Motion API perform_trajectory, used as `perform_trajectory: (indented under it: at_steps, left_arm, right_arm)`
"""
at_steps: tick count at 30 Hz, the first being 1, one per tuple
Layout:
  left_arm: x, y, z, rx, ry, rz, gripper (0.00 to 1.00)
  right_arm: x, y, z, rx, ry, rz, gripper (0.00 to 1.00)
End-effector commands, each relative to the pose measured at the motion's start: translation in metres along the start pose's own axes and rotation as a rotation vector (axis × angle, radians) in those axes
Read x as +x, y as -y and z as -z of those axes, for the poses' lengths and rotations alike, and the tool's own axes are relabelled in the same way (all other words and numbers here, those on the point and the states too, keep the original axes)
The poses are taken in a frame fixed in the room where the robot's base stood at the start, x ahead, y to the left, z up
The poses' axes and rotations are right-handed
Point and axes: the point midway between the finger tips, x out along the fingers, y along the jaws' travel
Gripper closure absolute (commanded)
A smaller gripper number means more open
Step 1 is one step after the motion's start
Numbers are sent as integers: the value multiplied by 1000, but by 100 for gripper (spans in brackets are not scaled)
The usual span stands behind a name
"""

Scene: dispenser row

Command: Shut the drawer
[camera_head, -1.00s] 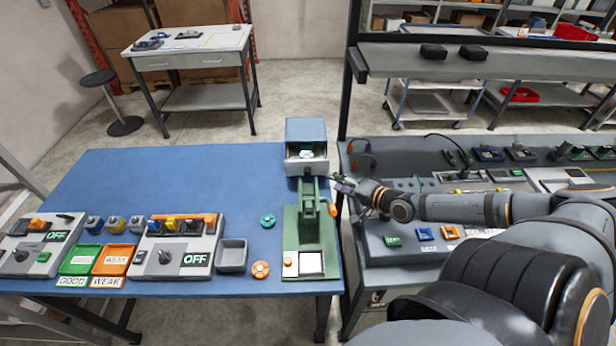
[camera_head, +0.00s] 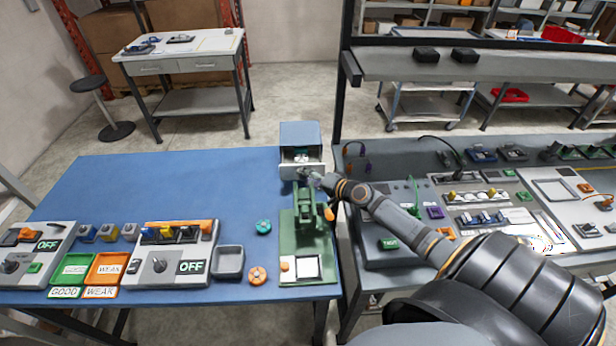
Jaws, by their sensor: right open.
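A small blue-grey cabinet (camera_head: 300,134) stands at the back right of the blue table. Its white-fronted drawer (camera_head: 290,172) is pulled out toward me, and a small light and teal item (camera_head: 302,156) shows inside. My right gripper (camera_head: 305,174) is at the drawer's front, near its middle, and looks open and empty. I cannot tell whether its fingertips touch the drawer front. My left gripper does not show.
A green press (camera_head: 305,240) stands just in front of the drawer, under my right gripper. Teal (camera_head: 264,227) and orange (camera_head: 258,276) round parts and a grey bin (camera_head: 229,262) lie left of it. The blue table's back left (camera_head: 170,185) is clear.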

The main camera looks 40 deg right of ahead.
Motion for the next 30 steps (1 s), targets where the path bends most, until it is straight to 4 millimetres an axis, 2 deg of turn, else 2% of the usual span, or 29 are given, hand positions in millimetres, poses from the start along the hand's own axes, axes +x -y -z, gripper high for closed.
perform_trajectory:
  at_steps: [8,19,30]
  left_arm:
    - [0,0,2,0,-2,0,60]
    - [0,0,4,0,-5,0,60]
    - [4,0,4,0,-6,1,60]
  right_arm:
    - [3,0,0,0,1,-1,54]
    - [2,0,0,0,0,-1,100]
    - [5,-2,2,-1,-1,1,100]
